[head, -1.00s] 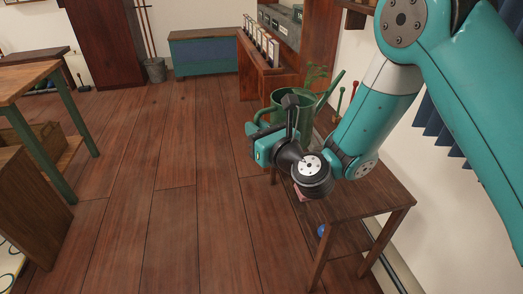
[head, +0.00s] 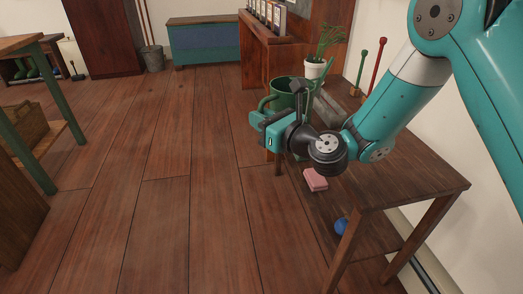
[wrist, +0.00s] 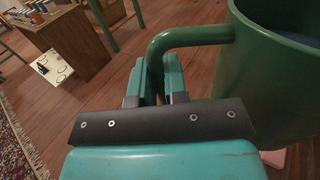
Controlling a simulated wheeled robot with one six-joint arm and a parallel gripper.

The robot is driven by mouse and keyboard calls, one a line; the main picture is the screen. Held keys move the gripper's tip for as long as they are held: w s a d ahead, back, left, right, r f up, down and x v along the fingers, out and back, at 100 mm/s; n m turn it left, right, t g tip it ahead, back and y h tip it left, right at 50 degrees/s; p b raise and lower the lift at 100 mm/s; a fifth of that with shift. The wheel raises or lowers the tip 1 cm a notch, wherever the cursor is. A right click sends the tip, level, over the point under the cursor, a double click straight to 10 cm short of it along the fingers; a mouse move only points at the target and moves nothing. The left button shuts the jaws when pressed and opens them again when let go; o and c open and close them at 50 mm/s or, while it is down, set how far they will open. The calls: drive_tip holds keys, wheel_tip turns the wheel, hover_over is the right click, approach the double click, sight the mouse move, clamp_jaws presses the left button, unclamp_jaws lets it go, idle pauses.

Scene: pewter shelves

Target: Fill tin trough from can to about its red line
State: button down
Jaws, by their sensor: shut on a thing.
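In the wrist view the gripper (wrist: 155,88) is shut on the can's curved handle, and the can's wall (wrist: 272,85) fills the upper right. A bluish patch shows inside the can's rim; I cannot tell the water level. A grey metal trough (head: 331,109) sits on the table just right of the can, partly hidden by my wrist. Its red line and inside cannot be made out.
A potted plant (head: 316,69) stands behind the trough, with a green stake (head: 361,68) and a red stake (head: 377,68) to its right. A pink block (head: 315,180) and a blue ball (head: 341,226) lie on the table's lower shelf (head: 375,238).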

sight(260, 100)
wheel_tip(260, 100, down, 2)
drive_tip(key=shift+w+f+b, duration=0.1)
drive_tip(key=shift+b, duration=0.55)
drive_tip(key=shift+s+a+m, duration=0.2)
drive_tip(key=shift+s+m, duration=0.1)
drive_tip(key=shift+m, duration=0.3)
drive_tip(key=shift+s+a+r+m+p, duration=0.1)
drive_tip(key=shift+r+m+p, duration=0.85)
drive_tip(key=shift+p, duration=1.05)
drive_tip(key=shift+w+d+r+m+p, duration=0.15)
drive_tip(key=shift+r+m+p, duration=0.4)
drive_tip(key=shift+r+p, duration=1.2)
drive_tip(key=shift+w+d+r+m+p, duration=0.1)
drive_tip(key=shift+r+m+p, duration=0.6)
drive_tip(key=shift+p, duration=1.7)
idle(0.5)
